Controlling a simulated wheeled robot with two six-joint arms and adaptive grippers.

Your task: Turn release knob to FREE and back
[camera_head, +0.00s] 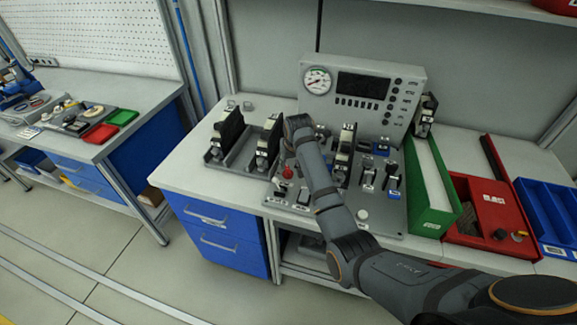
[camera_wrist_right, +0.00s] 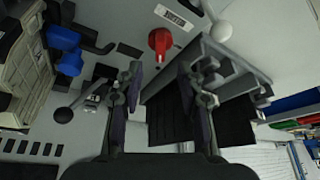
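A red knob (camera_wrist_right: 160,40) shows in the right wrist view beside a small white label (camera_wrist_right: 174,16) that I cannot read. A red control (camera_head: 288,172) on the grey control board (camera_head: 385,216) in the head view looks like the same part. My right gripper (camera_wrist_right: 160,76) is open and empty, its two fingers apart, with the red knob beyond the gap between their tips. In the head view my right arm reaches over the board and mostly hides the gripper. My left gripper is not in view.
A console with a gauge (camera_head: 317,80) and dark screen stands behind the board. Black-and-cream devices and levers crowd around. A green bin (camera_head: 432,222), a red tray (camera_head: 487,238) and a blue bin (camera_head: 548,214) stand to the right. The bench front at left is clear.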

